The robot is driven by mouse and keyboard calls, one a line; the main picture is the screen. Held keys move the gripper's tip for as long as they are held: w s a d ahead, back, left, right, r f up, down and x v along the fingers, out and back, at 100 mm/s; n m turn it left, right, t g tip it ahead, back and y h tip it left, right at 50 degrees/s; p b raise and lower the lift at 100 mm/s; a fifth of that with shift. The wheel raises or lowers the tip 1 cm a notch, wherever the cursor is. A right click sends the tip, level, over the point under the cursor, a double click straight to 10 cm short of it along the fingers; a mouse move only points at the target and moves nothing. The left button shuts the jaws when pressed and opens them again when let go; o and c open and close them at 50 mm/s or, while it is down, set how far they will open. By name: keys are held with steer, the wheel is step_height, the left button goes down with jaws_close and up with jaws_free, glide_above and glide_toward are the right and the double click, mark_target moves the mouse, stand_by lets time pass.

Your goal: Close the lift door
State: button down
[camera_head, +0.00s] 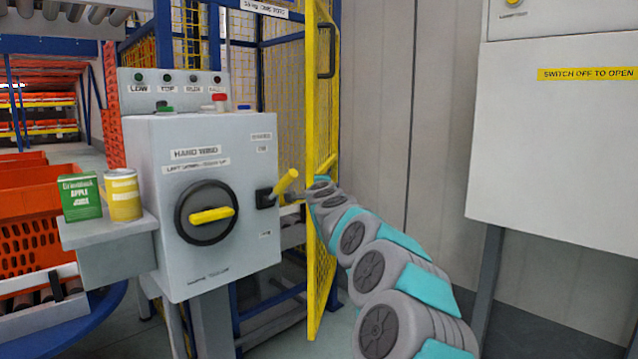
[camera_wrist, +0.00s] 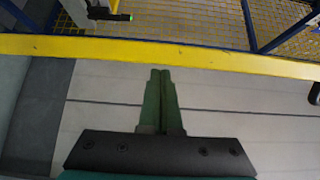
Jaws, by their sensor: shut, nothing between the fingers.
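The lift door (camera_head: 312,230) is a tall yellow-framed mesh panel, seen nearly edge-on in the head view. It stands open, swung out from the blue-framed lift cage (camera_head: 265,42). A dark handle (camera_head: 333,50) is on its upper part. My arm reaches in from the lower right to the door's frame; my gripper is not clearly visible there. In the wrist view my gripper (camera_wrist: 160,73) is shut and empty, with its green fingers together. Their tips end just below a yellow frame bar (camera_wrist: 220,59) of the door. I cannot tell whether they touch it.
A grey hand-wind control box (camera_head: 215,240) with a black wheel and yellow handles stands left of the door. A green carton (camera_head: 80,198) and yellow can (camera_head: 123,196) sit on its side shelf. A grey cabinet (camera_head: 560,140) is at right. Orange totes (camera_head: 30,240) are far left.

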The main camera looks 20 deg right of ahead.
steer(key=s+b, duration=0.1)
steer(key=s, duration=1)
steer(key=s+d+f+n+y+p, duration=0.1)
steer(key=d+f+n+y+p, duration=0.1)
steer(key=d+n+y+p, duration=0.6)
steer(key=w+a+m+y+p, duration=0.1)
steer(key=w+a+p, duration=0.1)
steer(key=w+a, duration=0.5)
steer(key=shift+w+m+t+y+p, duration=0.3)
steer(key=shift+w+m+p, duration=0.1)
steer(key=shift+w, duration=1.9)
steer(key=shift+a, duration=0.15)
